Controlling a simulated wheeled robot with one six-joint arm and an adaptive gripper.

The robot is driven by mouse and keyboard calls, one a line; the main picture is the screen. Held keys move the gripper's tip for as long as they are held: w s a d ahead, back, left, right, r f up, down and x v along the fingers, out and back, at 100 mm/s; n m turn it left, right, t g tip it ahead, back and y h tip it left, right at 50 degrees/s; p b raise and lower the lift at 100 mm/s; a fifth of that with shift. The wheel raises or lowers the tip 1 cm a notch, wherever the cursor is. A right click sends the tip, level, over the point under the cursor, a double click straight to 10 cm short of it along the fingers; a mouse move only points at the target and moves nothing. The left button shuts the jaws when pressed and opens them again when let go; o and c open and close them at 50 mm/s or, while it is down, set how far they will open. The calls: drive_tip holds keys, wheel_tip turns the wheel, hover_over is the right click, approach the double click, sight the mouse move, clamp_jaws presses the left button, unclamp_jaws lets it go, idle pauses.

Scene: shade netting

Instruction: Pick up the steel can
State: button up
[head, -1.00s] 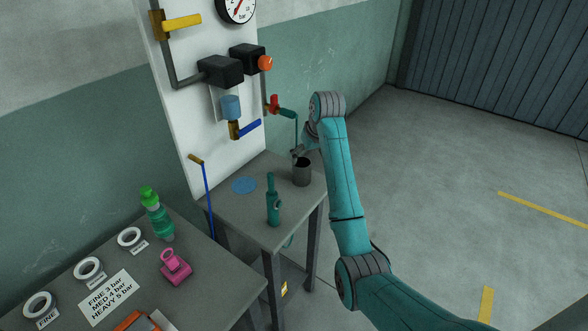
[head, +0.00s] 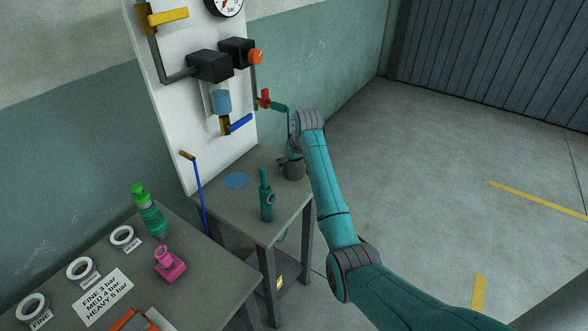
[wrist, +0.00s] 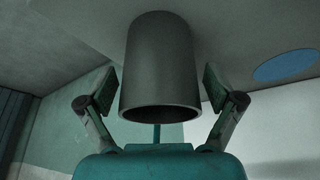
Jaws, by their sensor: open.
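The steel can (head: 294,172) is a dark grey cylinder standing upright on the small grey table (head: 238,208), near its back right corner. My gripper (head: 287,162) is at the can, and my arm hides the can's upper part in the head view. In the wrist view the can (wrist: 160,60) fills the middle, its open rim towards the bottom of the picture. My open gripper's fingers (wrist: 159,88) stand on either side of the can, with a small gap visible on each side.
The valve panel (head: 175,110) rises behind. A nearer bench (head: 205,275) holds a green bottle (head: 149,212) and a pink item (head: 168,264).

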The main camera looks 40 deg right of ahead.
drive_tip(key=shift+f, duration=0.1)
drive_tip(key=c, duration=1.2)
drive_tip(key=shift+c, duration=0.3)
